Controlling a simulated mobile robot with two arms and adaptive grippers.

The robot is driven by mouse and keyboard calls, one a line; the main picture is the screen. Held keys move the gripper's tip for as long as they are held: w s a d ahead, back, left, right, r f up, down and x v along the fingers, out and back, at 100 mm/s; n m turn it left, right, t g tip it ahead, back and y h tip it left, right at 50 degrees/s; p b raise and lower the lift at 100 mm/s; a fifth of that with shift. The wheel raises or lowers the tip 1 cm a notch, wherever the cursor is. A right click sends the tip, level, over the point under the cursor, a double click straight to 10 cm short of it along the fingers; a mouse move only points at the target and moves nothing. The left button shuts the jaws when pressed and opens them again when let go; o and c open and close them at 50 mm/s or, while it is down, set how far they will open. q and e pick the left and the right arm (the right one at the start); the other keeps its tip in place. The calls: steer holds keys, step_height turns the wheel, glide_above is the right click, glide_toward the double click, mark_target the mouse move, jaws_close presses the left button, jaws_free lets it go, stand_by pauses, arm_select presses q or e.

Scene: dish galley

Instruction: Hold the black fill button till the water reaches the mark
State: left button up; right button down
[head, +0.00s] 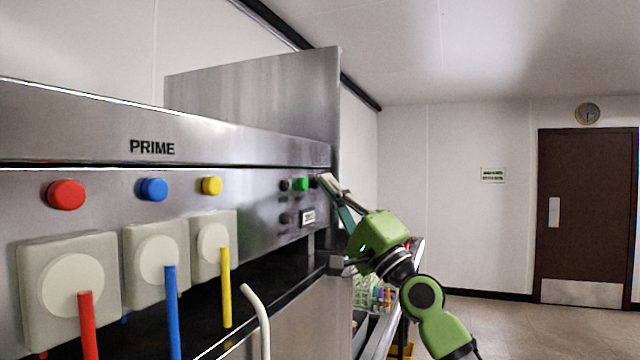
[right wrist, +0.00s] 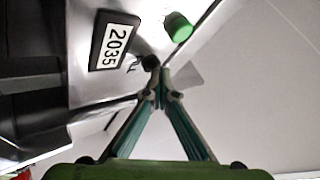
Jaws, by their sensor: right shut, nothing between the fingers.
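My right gripper (head: 324,182) is shut with nothing between its fingers, raised at the right end of the steel machine's front panel. In the right wrist view its closed fingertips (right wrist: 161,80) point at a small black button (right wrist: 150,62). The fingertips are at or very near this button; I cannot tell whether they press it. A green button (head: 300,184) is just left of the fingertips in the head view; it also shows in the wrist view (right wrist: 178,27). A display (right wrist: 114,40) reads 2035. No water or level mark can be made out. My left gripper is not in view.
Red (head: 66,194), blue (head: 153,189) and yellow (head: 211,185) buttons line the panel under the word PRIME. Pale pump boxes with coloured tubes stick out below them. A white bent tube (head: 258,310) rises in front. Open floor lies at right, before a brown door (head: 585,215).

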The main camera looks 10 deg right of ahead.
stand_by(0.5)
steer(key=shift+s+d, duration=0.45)
steer(key=shift+d, duration=0.2)
steer(key=shift+d, duration=0.1)
steer(key=s+d, duration=0.1)
steer(key=d, duration=0.1)
steer(key=s+d, duration=0.1)
steer(key=d, duration=0.1)
steer(key=shift+s, duration=0.4)
steer(key=shift+f, duration=0.1)
